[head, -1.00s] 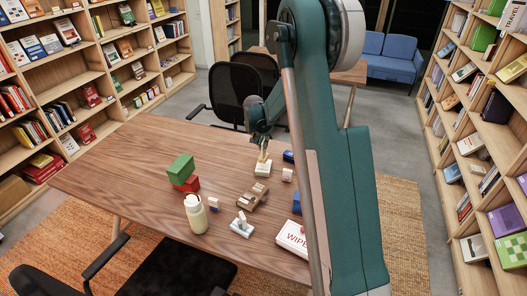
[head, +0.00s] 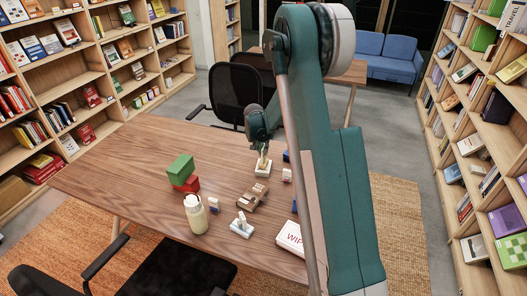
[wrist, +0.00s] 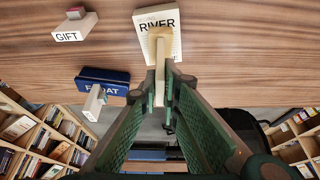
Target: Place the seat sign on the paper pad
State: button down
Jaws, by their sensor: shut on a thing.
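The paper pad (wrist: 144,22) is a cream block printed "RIVER", lying on the wooden table; it also shows in the head view (head: 261,172). A slim tan upright piece (wrist: 160,75), which I take for the seat sign, is between the fingertips of my gripper (wrist: 161,92). In the head view my gripper (head: 263,150) points down over the pad. The tan piece overlaps the pad's middle in the wrist view. Whether its lower end touches the pad is unclear, and no wording on it is readable.
A white "GIFT" block (wrist: 68,35) and a dark blue lettered block (wrist: 118,78) stand close beside the pad. A brown block (head: 248,203), cream bottle (head: 196,220), green block (head: 180,167) and white box (head: 288,240) are on the table. The table's left part is clear.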

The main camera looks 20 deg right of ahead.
jog(key=shift+f, duration=0.15)
jog(key=c, duration=2.6)
grip_release()
jog(key=shift+o, duration=0.2)
jog(key=p+v, duration=0.1)
jog(key=v, duration=1.1)
jog(key=shift+r, duration=0.2)
